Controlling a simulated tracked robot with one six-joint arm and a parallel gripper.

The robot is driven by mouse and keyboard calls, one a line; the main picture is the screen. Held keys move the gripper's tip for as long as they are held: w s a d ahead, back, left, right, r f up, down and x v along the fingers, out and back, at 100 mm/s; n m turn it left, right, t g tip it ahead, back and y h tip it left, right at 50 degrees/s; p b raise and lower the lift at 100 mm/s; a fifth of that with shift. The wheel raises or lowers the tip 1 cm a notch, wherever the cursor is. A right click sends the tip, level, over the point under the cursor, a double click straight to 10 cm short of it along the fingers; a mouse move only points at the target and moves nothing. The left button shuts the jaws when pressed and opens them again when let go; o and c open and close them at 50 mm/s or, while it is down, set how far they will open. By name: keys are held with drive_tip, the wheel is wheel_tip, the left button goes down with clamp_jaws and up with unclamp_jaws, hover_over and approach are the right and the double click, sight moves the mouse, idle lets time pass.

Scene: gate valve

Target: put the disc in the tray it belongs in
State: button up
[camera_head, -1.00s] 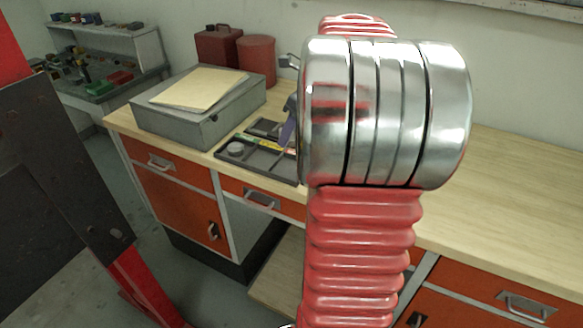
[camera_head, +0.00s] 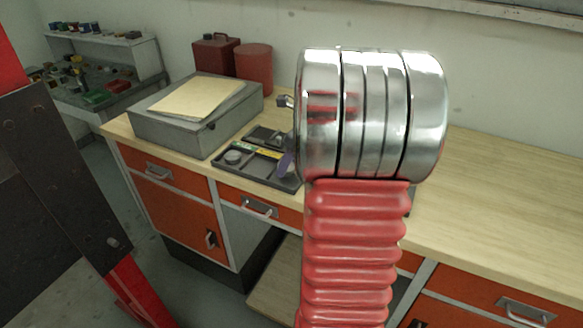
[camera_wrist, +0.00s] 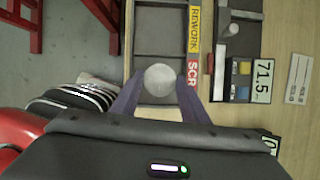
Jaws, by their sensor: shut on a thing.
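A pale grey round disc (camera_wrist: 160,79) is between the two purple fingers of my gripper (camera_wrist: 159,92) in the wrist view. My gripper is shut on it above the compartments of a dark divided tray (camera_wrist: 140,56). The strip beside them has a yellow label reading REWORK (camera_wrist: 194,28) and a red-and-white label, partly hidden, starting SCR (camera_wrist: 192,74). In the head view the tray (camera_head: 262,176) lies at the bench's front edge. One purple fingertip (camera_head: 286,165) shows over its right end; the held disc is hidden there.
Behind the tray is a dark holder (camera_head: 268,136) with small items, beside a display reading 71.5 (camera_wrist: 263,81). A grey box (camera_head: 190,112) stands left. Bench is clear at right (camera_head: 510,200).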

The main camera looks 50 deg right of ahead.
drive_tip(key=shift+f, duration=1.15)
drive_tip(key=o, duration=1.1)
drive_tip(key=shift+f, duration=0.1)
drive_tip(key=shift+o, duration=0.2)
drive_tip(key=v, duration=1.2)
